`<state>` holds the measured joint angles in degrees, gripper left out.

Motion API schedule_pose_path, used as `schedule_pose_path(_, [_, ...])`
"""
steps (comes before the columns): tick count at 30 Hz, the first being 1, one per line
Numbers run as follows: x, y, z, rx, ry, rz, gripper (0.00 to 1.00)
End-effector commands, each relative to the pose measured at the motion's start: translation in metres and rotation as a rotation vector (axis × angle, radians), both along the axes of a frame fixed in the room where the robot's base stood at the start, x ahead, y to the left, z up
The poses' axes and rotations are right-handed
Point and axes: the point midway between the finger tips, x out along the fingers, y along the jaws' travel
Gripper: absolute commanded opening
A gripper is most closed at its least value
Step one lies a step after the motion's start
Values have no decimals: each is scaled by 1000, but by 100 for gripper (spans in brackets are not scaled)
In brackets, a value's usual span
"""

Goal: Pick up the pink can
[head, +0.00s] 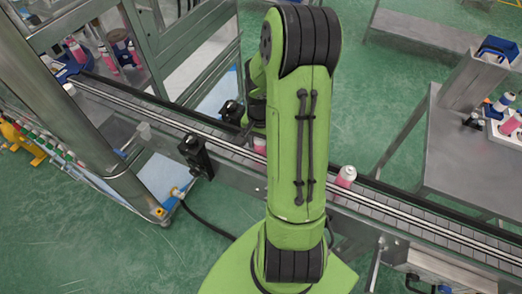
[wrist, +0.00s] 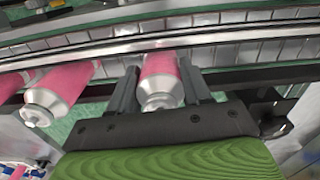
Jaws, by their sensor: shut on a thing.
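A pink can (wrist: 160,68) with a pale shoulder and a small tip sits between the two fingers of my gripper (wrist: 158,80) in the wrist view. The dark fingers are shut on its sides. Whether the can rests on the conveyor or is clear of it cannot be told. In the head view, my green arm hides most of the gripper, and only dark parts (head: 233,111) of it show left of the arm. A sliver of a pink can (head: 260,146) shows beside the arm; I cannot tell whether it is the held one.
Another pink can (wrist: 57,88) stands beside the left finger in the wrist view. In the head view a pink can (head: 346,176) stands on the conveyor (head: 410,215) right of my arm. A black sensor post (head: 195,157) stands at the conveyor's near side. A metal table (head: 460,150) is at right.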

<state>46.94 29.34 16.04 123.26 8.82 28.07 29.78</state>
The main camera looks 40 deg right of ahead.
Motion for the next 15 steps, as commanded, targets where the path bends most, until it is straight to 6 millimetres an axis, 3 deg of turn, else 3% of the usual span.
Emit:
schedule_pose_path(8, [1, -1, 4, -1, -2, 0, 18])
schedule_pose_path(15, [1, -1, 61, -6, -6, 0, 18])
